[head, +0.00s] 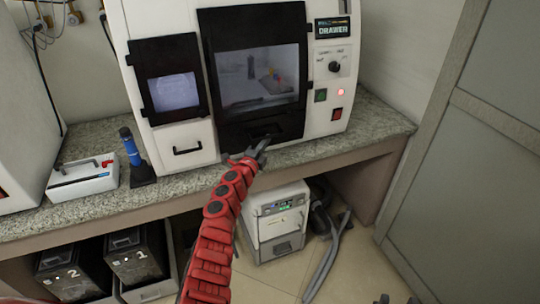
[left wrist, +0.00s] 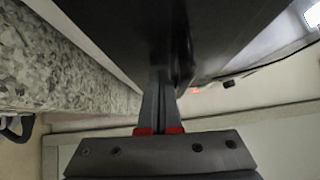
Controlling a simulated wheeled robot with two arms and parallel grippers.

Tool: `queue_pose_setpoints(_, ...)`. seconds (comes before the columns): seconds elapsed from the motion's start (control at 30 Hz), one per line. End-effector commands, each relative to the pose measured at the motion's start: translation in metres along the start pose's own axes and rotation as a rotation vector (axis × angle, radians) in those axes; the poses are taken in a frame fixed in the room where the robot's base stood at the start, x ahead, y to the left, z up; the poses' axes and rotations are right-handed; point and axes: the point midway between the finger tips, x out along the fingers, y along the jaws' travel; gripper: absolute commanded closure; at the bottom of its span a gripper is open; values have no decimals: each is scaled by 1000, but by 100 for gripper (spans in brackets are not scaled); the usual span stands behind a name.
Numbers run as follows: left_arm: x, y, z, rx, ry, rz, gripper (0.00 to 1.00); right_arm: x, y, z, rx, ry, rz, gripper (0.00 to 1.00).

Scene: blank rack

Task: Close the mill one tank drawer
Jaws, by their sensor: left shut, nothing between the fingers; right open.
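The mill is a white machine (head: 330,110) with black-framed windows, standing on the granite counter. A white drawer front (head: 187,139) with a black handle is at its lower left, under the small window. It looks about flush with the machine; a small gap cannot be told. My left gripper (head: 259,149) is shut and empty, in front of the lower edge of the big black door (head: 258,75), right of the drawer. In the left wrist view its shut fingers (left wrist: 158,95) are close beside a dark surface; contact cannot be told. My right gripper (head: 397,300) is open, only its tips showing at the bottom edge.
A blue handheld tool (head: 130,147) in a dark stand and a white box (head: 84,180) stand left on the counter (head: 370,130). Below are numbered black bins (head: 137,261), a white unit (head: 277,222) and a grey hose (head: 328,262). A grey cabinet (head: 470,180) bounds the right.

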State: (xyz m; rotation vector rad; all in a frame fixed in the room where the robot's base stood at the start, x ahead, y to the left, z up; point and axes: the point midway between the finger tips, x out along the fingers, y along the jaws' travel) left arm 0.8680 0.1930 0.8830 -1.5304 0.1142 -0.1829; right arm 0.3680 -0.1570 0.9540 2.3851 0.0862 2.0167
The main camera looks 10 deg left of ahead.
Motion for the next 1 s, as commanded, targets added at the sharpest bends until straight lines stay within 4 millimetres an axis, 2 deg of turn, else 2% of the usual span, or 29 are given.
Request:
queue_pose_setpoints(0.2,8,1,8,0,0,-1,100,-8,0,1,0,0,0,55)
queue_pose_setpoints(0.7,8,-4,11,2,-5,-5,100,-7,0,1,0,0,0,55)
queue_pose_setpoints(0.87,0,-3,13,4,-8,-3,100,-3,0,0,0,0,0,55)
queue_pose_setpoints(1.0,-16,-2,12,5,-6,1,100,4,0,-1,0,0,0,55)
